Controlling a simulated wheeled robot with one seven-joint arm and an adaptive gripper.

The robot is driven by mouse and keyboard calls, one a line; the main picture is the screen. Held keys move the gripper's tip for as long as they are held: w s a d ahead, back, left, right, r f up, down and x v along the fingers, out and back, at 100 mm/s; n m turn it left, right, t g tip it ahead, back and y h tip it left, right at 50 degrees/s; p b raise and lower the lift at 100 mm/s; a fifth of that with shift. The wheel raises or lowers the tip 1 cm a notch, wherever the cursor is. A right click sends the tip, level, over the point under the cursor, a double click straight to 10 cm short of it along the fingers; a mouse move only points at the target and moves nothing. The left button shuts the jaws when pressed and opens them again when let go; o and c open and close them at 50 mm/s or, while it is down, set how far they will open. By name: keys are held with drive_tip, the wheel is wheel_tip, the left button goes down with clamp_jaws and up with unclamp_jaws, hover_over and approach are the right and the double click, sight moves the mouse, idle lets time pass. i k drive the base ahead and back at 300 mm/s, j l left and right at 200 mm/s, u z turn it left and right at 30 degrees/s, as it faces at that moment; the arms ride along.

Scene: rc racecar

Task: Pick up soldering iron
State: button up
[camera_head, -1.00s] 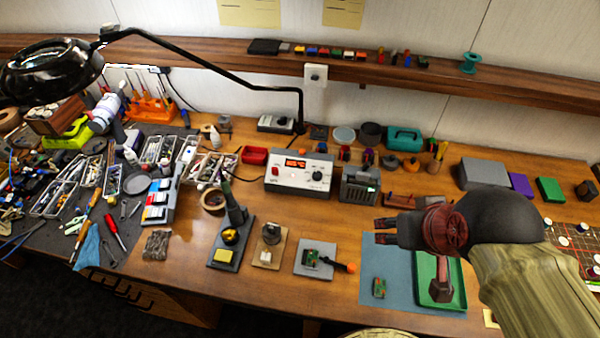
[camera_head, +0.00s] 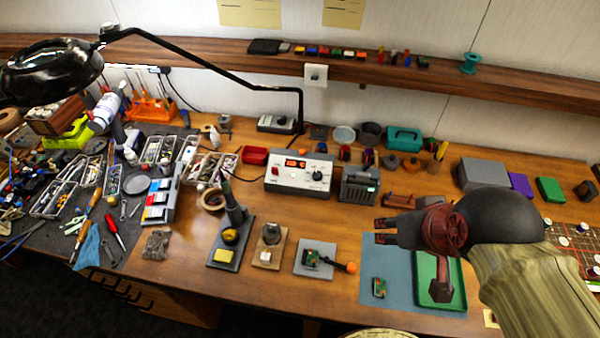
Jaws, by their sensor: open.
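The soldering iron looks to be the dark grey-green handle (camera_head: 234,207) standing nearly upright in a stand (camera_head: 222,262) left of centre on the bench. The stand has a yellow sponge at its front. A dark cord seems to run up from the handle toward the white soldering station (camera_head: 299,176). My gripper (camera_head: 382,231) is open and empty. It is well to the right of the iron, above the blue mat, with its fingers pointing left. Nothing touches the fingers.
Between the stand and my gripper are a small beige block with a metal piece (camera_head: 270,245) and a grey pad with a circuit board and an orange-tipped tool (camera_head: 317,259). A blue mat (camera_head: 380,265) and green tray (camera_head: 426,300) lie below my gripper. A black lamp arm (camera_head: 215,66) spans above.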

sight(231, 202)
drive_tip(key=j+u, duration=0.15)
drive_tip(key=u, duration=1)
drive_tip(key=k+j, duration=0.05)
